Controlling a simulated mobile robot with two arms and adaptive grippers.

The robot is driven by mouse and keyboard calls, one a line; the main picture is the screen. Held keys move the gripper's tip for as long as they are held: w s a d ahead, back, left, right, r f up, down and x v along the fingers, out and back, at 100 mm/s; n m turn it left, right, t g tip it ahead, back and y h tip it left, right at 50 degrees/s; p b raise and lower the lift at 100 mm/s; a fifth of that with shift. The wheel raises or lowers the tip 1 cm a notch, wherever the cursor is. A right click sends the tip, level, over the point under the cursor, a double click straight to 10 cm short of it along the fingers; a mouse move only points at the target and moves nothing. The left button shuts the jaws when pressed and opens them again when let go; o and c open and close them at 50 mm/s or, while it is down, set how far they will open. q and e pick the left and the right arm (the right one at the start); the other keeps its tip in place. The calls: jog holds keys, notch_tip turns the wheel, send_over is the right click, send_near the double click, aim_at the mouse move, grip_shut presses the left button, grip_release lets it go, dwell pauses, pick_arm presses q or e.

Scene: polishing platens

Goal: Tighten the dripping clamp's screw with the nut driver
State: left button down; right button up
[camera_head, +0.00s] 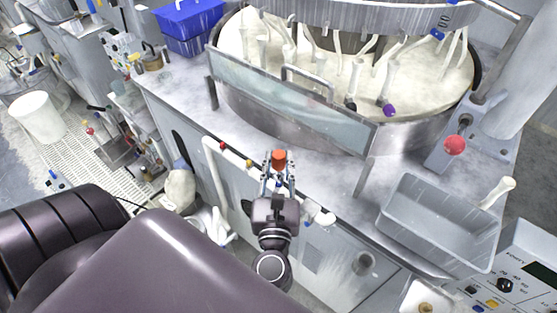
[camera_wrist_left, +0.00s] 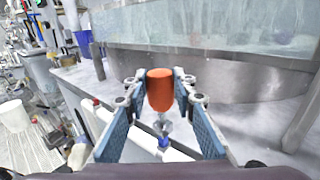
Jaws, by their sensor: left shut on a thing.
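The nut driver's orange handle (camera_head: 278,160) stands upright between the fingers of my left gripper (camera_head: 277,182), over the front edge of the polishing machine's bench. In the left wrist view the orange handle (camera_wrist_left: 160,90) is between the fingertips of my left gripper (camera_wrist_left: 160,102), which is shut on it. A small metal part (camera_wrist_left: 162,126) and a blue piece (camera_wrist_left: 163,143) show below the handle, near a white pipe (camera_wrist_left: 140,140). I cannot tell which part is the clamp's screw, or whether the driver touches it. No drip is visible. My right gripper is not in view.
The white pipe (camera_head: 235,158) runs along the bench front with red and yellow fittings. A clear splash guard (camera_head: 290,105) stands behind. A grey tray (camera_head: 440,222) and a red knob (camera_head: 454,145) are at right. Blue bins (camera_head: 188,22) stand at the back left.

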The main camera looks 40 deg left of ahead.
pick_arm(q)
jog(key=shift+f, duration=0.3)
dwell(0.4)
jog(key=shift+f+b, duration=0.9)
jog(key=shift+f, duration=0.05)
jog(key=c, duration=1.5)
grip_release()
jog(key=v, duration=1.2)
jog(key=shift+c, duration=0.2)
